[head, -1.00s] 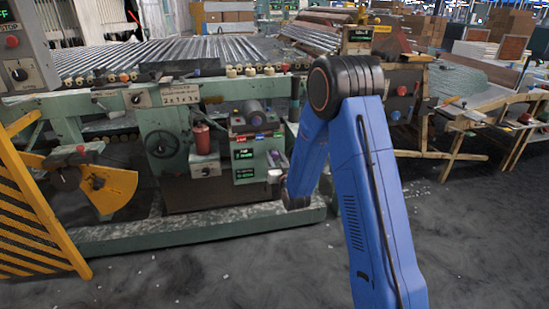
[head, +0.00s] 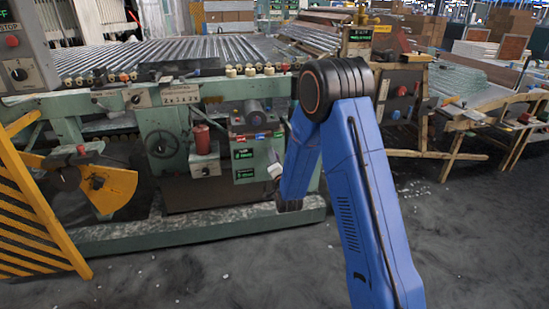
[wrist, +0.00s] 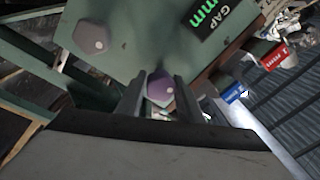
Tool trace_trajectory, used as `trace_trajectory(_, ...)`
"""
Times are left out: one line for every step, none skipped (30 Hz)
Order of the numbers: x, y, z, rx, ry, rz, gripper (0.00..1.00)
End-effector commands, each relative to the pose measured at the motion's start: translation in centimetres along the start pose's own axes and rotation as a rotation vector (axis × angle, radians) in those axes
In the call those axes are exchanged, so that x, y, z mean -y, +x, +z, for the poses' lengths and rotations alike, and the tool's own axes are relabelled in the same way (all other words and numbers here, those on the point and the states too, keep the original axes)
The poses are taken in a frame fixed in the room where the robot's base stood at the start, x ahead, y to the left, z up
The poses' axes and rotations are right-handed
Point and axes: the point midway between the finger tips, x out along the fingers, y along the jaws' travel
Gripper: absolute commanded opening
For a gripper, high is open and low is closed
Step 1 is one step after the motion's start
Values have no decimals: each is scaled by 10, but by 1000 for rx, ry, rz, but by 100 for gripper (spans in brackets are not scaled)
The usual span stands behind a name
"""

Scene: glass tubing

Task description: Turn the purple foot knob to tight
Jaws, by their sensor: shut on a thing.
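A purple faceted knob (wrist: 160,88) sits between the two dark fingers of my gripper (wrist: 161,98) in the wrist view. My gripper is shut on it, with a finger on either side. The knob has a small pale dot on its face. In the head view my gripper (head: 272,158) reaches the right side of the green control box (head: 243,152), and the knob cannot be made out there. The knob's setting cannot be read.
Red (wrist: 273,56) and blue (wrist: 233,92) labelled parts lie to the right. A yellow-black striped barrier (head: 38,215) stands at left; the floor in front is clear.

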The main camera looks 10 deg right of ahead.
Motion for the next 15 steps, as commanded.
trace_trajectory(0, -1, 2, 0, 43, 5, 11)
trace_trajectory(-1, -1, 2, -3, 72, 8, 11)
trace_trajectory(-1, -1, 2, -6, 109, 11, 11)
trace_trajectory(-1, -1, 2, -8, 138, 13, 11)
trace_trajectory(-1, -1, 2, -11, 166, 15, 11)
trace_trajectory(-1, -1, 2, -14, 203, 18, 11)
trace_trajectory(-1, -1, 2, -17, 231, 20, 11)
trace_trajectory(-1, -1, 2, -20, 259, 23, 11)
trace_trajectory(-1, -1, 2, -24, 295, 25, 11)
trace_trajectory(-1, -1, 2, -26, 321, 27, 11)
trace_trajectory(-1, -1, 2, -28, 347, 29, 11)
trace_trajectory(-1, -1, 2, -31, 381, 32, 11)
trace_trajectory(-1, -1, 2, -33, 406, 34, 11)
trace_trajectory(-1, -1, 2, -35, 431, 36, 11)
trace_trajectory(-1, -1, 2, -39, 461, 39, 11)
